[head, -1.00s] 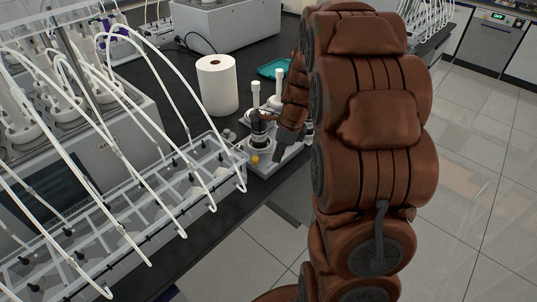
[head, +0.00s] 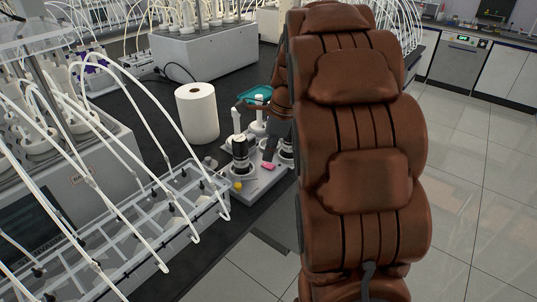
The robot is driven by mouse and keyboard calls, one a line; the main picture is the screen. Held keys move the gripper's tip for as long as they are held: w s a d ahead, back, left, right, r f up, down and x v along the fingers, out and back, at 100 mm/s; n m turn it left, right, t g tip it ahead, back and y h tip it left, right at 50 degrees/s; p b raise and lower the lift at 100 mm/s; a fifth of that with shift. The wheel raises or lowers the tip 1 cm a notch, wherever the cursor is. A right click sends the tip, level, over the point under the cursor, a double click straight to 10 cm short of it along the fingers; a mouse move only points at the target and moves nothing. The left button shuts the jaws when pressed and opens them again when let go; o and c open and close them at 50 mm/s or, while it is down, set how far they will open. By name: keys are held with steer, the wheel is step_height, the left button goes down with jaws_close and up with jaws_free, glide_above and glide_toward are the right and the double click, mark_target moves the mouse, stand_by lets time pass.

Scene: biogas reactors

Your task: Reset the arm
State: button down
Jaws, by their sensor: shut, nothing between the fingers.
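My brown padded arm fills the right middle of the head view and hides part of the bench behind it. My gripper (head: 270,152) shows only in part, as a dark grey piece left of the arm, pointing down over a grey tray (head: 258,187). It is shut and holds nothing. It is close to a black and white bottle (head: 240,155) that stands upright on the tray, with a gap between them.
The tray also bears a white upright piece, a pink item (head: 267,166) and a yellow item (head: 238,185). Open floor lies right.

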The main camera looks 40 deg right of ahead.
stand_by(0.3)
steer(key=s+a+f+n+g, duration=0.1)
steer(key=s+a+n+g, duration=0.1)
steer(key=s+a+n, duration=1.05)
steer(key=s+a+f+n+h, duration=0.1)
steer(key=s+a+f+n, duration=0.1)
steer(key=s+n, duration=0.5)
steer(key=s+a+f+n+g+h, duration=0.1)
steer(key=s+a+f+n, duration=0.1)
steer(key=s+n, duration=0.4)
steer(key=shift+s+a+f+n, duration=0.15)
steer(key=shift+s+a+n, duration=0.25)
steer(key=shift+a, duration=0.35)
